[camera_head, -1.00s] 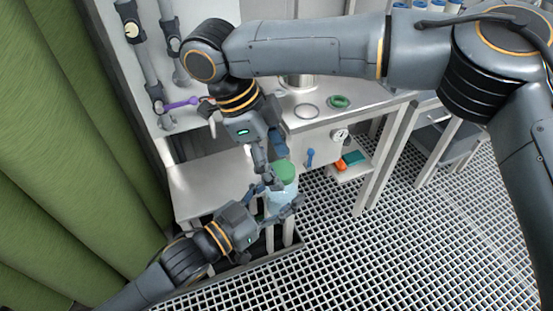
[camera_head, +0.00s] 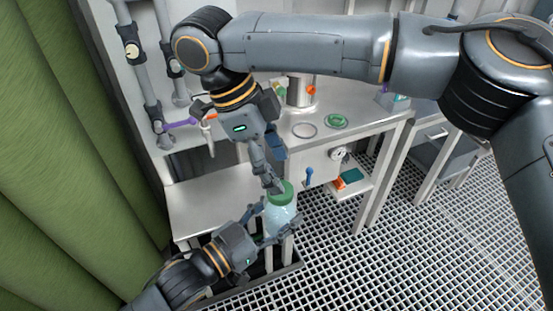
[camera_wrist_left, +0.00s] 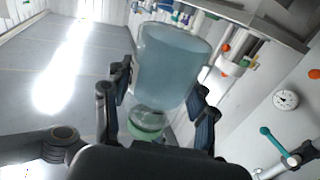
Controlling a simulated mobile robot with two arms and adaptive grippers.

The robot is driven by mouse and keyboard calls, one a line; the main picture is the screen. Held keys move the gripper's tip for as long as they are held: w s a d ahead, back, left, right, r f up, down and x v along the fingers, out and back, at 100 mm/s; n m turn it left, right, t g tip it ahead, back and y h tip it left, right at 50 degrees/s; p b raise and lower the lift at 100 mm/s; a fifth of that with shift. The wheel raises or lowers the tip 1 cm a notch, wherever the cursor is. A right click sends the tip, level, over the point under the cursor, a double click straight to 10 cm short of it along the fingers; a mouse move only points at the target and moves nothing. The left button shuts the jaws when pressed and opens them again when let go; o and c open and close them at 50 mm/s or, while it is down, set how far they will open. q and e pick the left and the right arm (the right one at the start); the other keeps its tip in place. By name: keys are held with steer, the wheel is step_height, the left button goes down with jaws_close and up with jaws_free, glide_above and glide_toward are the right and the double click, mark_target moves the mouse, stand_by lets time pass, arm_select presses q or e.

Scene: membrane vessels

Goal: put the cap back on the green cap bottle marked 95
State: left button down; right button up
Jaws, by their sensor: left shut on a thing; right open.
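A clear, pale blue bottle (camera_head: 279,219) is held by my left gripper (camera_head: 264,226), whose fingers close around its body. It stands roughly upright above the grated floor. A green cap (camera_head: 281,193) sits at the bottle's top; whether it is screwed tight cannot be told. The left wrist view shows the bottle body (camera_wrist_left: 172,65) between the fingers (camera_wrist_left: 160,103), with the green cap (camera_wrist_left: 147,132) toward the wrist. My right gripper (camera_head: 274,186) is open, pointing down at the cap's upper left edge; contact is unclear. No number is readable.
A metal table (camera_head: 365,108) behind carries a clear ring (camera_head: 304,130) and a green round piece (camera_head: 337,121). A gauge (camera_head: 338,153) and blue handle (camera_head: 309,176) are on its front. A lower bench (camera_head: 215,205) is bare. A green curtain (camera_head: 60,150) hangs left.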

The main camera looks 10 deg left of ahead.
steer(key=n, duration=0.4)
steer(key=shift+s+n+y, duration=0.1)
steer(key=shift+n+y, duration=0.2)
steer(key=shift+n, duration=0.1)
steer(key=n, duration=0.6)
steer(key=shift+r+y, duration=0.2)
steer(key=shift+y, duration=0.1)
steer(key=n, duration=0.4)
steer(key=shift+r+n+y, duration=0.15)
steer(key=shift+n+y, duration=0.15)
steer(key=n, duration=0.6)
steer(key=shift+d+r+y, duration=0.1)
steer(key=shift+r+y, duration=0.1)
steer(key=shift+y, duration=0.1)
steer(key=n, duration=0.6)
steer(key=shift+d+r+n+y, duration=0.1)
steer(key=shift+r+n+y, duration=0.2)
steer(key=shift+n, duration=0.1)
steer(key=n, duration=0.4)
steer(key=shift+r+y, duration=0.15)
steer(key=shift+y, duration=0.15)
steer(key=n, duration=0.4)
steer(key=shift+d+r, duration=0.15)
steer(key=shift+r, duration=0.1)
steer(key=n, duration=0.4)
steer(key=n+y, duration=0.1)
steer(key=shift+d+r+n, duration=0.1)
steer(key=shift+r+n, duration=0.15)
steer(key=shift+n, duration=0.15)
